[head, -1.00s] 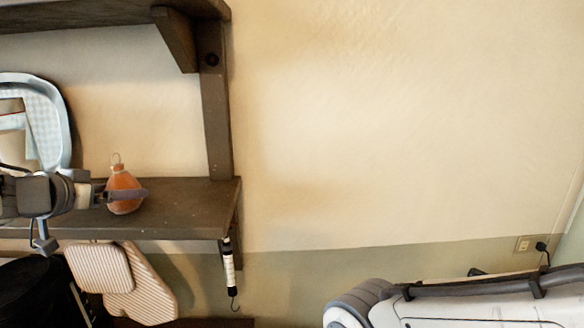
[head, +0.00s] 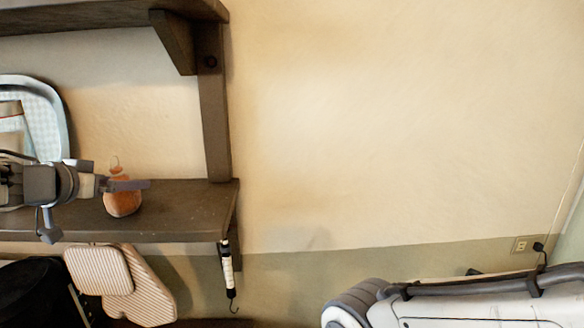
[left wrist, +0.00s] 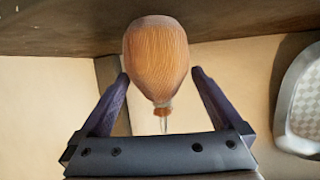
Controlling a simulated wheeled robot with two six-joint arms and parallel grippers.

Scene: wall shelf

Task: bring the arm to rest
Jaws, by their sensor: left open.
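An orange-brown, pear-shaped object (head: 122,205) with a thin loop on top stands upright on the lower dark shelf (head: 190,215). My left gripper (head: 147,184) comes in from the left at the height of its neck, one finger crossing in front of it. In the left wrist view, the same object (left wrist: 156,60) appears upside down between the two spread fingers of my left gripper (left wrist: 160,74). The gripper is open, with wall showing between the fingers and the object. My right gripper is not in view.
A framed checkered item (head: 52,110) leans at the back left. Striped pads (head: 130,285) and a white-handled tool (head: 227,270) hang below the shelf. A white and grey object (head: 460,305) is at lower right. The wall right of the shelf is clear.

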